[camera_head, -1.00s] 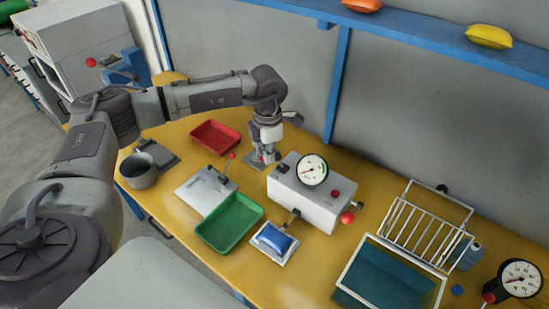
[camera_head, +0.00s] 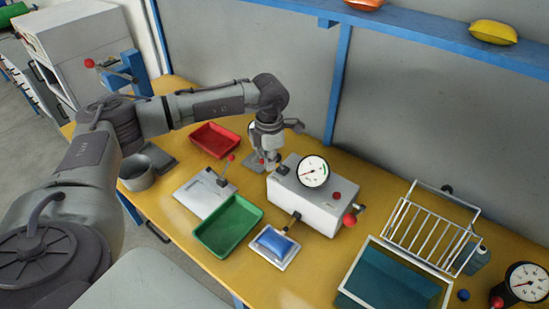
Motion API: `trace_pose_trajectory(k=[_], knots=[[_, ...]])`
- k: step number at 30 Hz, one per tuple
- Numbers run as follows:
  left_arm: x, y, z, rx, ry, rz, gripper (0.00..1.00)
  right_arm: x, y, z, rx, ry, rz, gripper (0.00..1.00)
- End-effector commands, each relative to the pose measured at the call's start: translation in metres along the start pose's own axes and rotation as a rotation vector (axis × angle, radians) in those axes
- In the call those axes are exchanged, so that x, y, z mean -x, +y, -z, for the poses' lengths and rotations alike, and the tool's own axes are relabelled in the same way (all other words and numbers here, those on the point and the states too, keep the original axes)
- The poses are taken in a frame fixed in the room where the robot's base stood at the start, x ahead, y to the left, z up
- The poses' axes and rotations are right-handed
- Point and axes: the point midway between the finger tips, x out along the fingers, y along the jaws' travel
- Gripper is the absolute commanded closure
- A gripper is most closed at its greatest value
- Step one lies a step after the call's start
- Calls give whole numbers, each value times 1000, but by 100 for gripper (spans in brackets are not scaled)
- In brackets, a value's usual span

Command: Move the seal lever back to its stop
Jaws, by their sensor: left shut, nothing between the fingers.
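Several levers with red knobs show, and I cannot tell for sure which is the seal lever. One lever (camera_head: 229,162) rises from a white plate (camera_head: 192,197). Another red knob (camera_head: 349,219) is at the right end of the white box (camera_head: 325,212) with a gauge (camera_head: 313,171). My left gripper (camera_head: 266,163) is shut and empty, pointing down just left of the box's back end, right of the white plate's lever. A small red spot shows beside its fingers; whether they touch anything is unclear. My right gripper is not in view.
A red tray (camera_head: 214,138) and a green tray (camera_head: 257,216) lie nearby. A blue pouch on a small tray (camera_head: 293,254) is in front of the box. A water tank (camera_head: 440,300), wire rack (camera_head: 430,235) and second gauge (camera_head: 525,283) stand at right. A grey pot (camera_head: 137,178) is at left.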

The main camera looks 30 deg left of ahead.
Motion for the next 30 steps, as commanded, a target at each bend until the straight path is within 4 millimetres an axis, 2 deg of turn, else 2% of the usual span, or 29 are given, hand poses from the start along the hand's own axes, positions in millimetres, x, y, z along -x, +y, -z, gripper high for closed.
trace_pose_trajectory(k=[6,30], knots=[[4,4,-8,0,-2,0,100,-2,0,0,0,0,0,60],[5,8,-16,0,-1,1,100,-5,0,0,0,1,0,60]])
